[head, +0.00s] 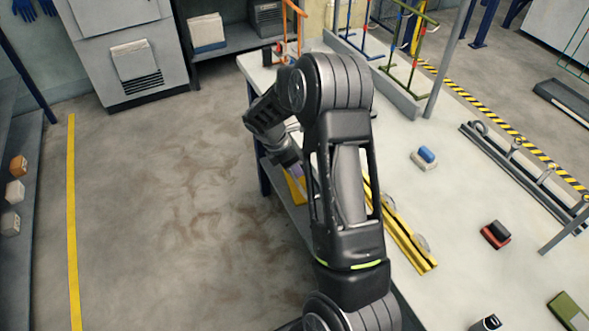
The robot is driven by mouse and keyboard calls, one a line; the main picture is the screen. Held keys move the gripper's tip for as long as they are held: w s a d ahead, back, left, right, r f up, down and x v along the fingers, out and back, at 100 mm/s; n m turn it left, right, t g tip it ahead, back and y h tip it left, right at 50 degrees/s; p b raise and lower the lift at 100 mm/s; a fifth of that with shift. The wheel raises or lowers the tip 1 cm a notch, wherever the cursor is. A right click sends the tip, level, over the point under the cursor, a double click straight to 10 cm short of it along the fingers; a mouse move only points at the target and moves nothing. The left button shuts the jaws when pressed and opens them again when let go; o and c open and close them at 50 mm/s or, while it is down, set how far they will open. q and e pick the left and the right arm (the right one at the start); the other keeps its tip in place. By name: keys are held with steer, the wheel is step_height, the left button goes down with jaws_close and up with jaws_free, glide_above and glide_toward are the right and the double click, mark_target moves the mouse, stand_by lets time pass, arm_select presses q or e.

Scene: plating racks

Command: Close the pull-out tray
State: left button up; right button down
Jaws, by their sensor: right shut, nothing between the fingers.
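My right arm rises across the middle of the head view and bends down on its far side. My right gripper (297,170) points down at the table's left edge, partly hidden behind my own arm. It is shut and empty. A small yellow piece (296,189) shows just below the fingertips at the table's left side. It may be part of the pull-out tray, but my arm hides most of that area. I cannot tell how far out the tray stands, or whether the gripper touches it. My left gripper is not in view.
The white table (450,215) carries a yellow rail (408,240), a blue-and-white block (425,157), a red-and-black block (495,234) and a grey rack (525,170). Coloured frames (408,60) stand at the back. The floor (170,210) left of the table is clear.

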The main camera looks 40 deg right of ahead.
arm_select(q)
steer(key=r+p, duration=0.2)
steer(key=p, duration=0.1)
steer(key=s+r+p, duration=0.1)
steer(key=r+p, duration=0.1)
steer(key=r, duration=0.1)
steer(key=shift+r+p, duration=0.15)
steer(key=shift+p, duration=0.25)
arm_select(e)
steer(key=v, duration=1)
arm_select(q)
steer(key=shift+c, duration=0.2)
